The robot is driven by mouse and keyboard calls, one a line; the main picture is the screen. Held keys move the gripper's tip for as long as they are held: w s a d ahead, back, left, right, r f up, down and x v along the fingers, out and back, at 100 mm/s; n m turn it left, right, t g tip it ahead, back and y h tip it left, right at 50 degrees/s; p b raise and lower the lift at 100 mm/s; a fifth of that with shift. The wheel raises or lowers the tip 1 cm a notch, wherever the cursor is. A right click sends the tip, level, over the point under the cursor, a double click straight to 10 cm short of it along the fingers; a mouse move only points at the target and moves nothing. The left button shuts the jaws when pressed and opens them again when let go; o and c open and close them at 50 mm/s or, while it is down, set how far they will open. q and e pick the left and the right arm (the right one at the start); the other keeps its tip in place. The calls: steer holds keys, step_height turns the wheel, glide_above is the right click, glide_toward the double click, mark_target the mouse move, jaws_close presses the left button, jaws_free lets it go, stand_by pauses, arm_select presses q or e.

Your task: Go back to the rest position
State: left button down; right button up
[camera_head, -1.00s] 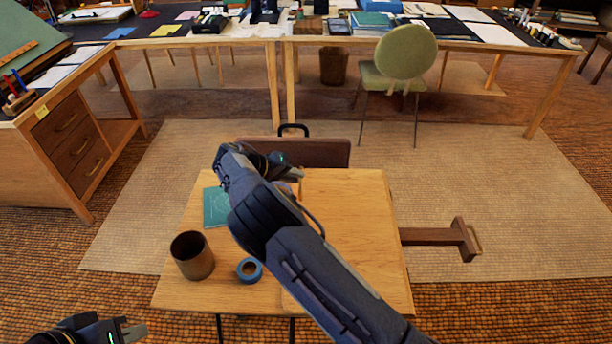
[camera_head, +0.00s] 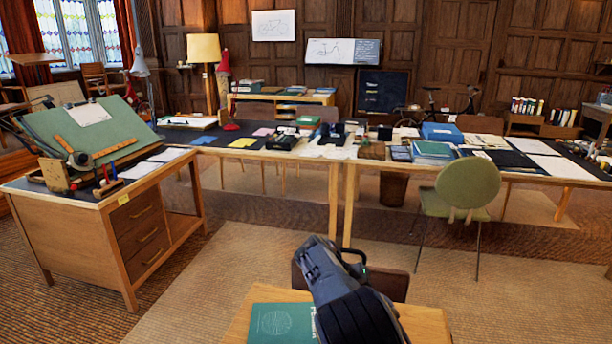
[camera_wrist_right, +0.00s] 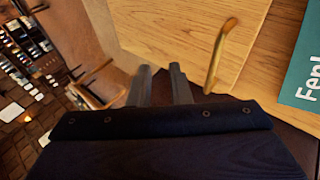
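My right gripper (camera_wrist_right: 160,68) shows in the right wrist view with its two dark fingers apart and nothing between them. A curved brass handle (camera_wrist_right: 222,55) stands just to the right of the fingers, apart from them. In the head view my right arm reaches up from the bottom over the small wooden table (camera_head: 425,322), and its fingers cannot be made out. A teal book (camera_head: 282,322) lies on that table; it also shows at the right edge of the wrist view (camera_wrist_right: 305,75). My left gripper is outside both current views.
A brown panel (camera_head: 390,282) stands behind the small table. A drafting desk (camera_head: 80,212) with drawers is at the left. Long work tables (camera_head: 345,170) with books and papers run across the back. A green chair (camera_head: 468,186) stands right of centre. Carpet (camera_head: 235,255) lies clear between them.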

steer(key=s+d+r+y+p, duration=0.1)
steer(key=s+d+r+y, duration=0.25)
steer(key=s, duration=0.25)
steer(key=s+d+r+m+y+p, duration=0.1)
steer(key=s+d+r+y, duration=0.2)
steer(key=s+r, duration=0.25)
steer(key=s+d+r+y+p, duration=0.1)
steer(key=s+d+r+y, duration=0.25)
steer(key=s, duration=0.35)
steer(key=s+a+r+t+y+p, duration=0.1)
steer(key=s+a+r+t, duration=0.1)
steer(key=s, duration=0.8)
steer(key=s+a+r+n+t+y+p, duration=0.1)
steer(key=s+a+r+t+p, duration=0.1)
steer(key=s, duration=0.8)
steer(key=shift+s+a+t, duration=0.3)
steer(key=shift+s+a, duration=0.1)
steer(key=shift+a, duration=0.4)
